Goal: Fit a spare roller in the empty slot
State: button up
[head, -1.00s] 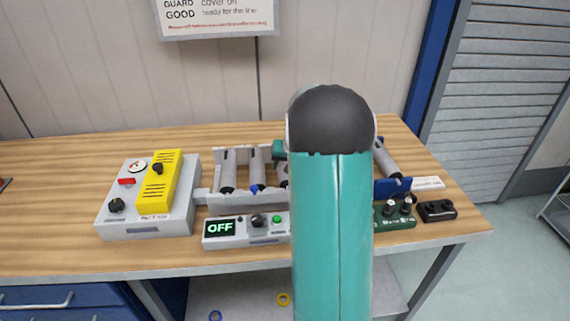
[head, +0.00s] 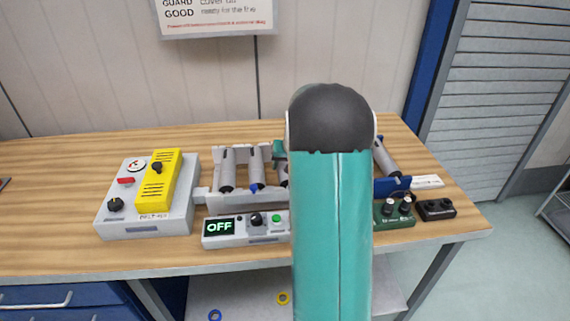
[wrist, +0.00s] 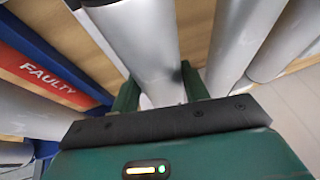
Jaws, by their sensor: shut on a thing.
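In the wrist view, my gripper (wrist: 160,90) has its two green fingers on either side of a grey roller (wrist: 140,40) and is shut on it. More grey rollers (wrist: 240,40) lie to the right of the held one. In the head view, the roller frame (head: 240,197) stands mid-table with several grey rollers (head: 257,168) in its left part. My arm covers its middle and right part, most of my gripper and the held roller. I cannot make out the empty slot. Another grey roller (head: 386,158) lies tilted at the blue tray (head: 393,187) right of my arm.
A blue and red tray wall marked FAULTY (wrist: 45,75) is left of my gripper. A control box with a yellow guard (head: 158,180) stands at left. A panel reading OFF (head: 220,227) is in front of the frame. A green box with knobs (head: 396,212) stands at right.

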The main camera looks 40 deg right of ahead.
jog(key=shift+f, duration=0.1)
jog(key=o, duration=1.3)
jog(key=shift+o, duration=0.2)
jog(key=d+v, duration=0.1)
jog(key=v, duration=1.2)
jog(key=shift+s+a+r, duration=0.15)
jog(key=shift+a+r, duration=0.25)
jog(key=shift+a, duration=0.1)
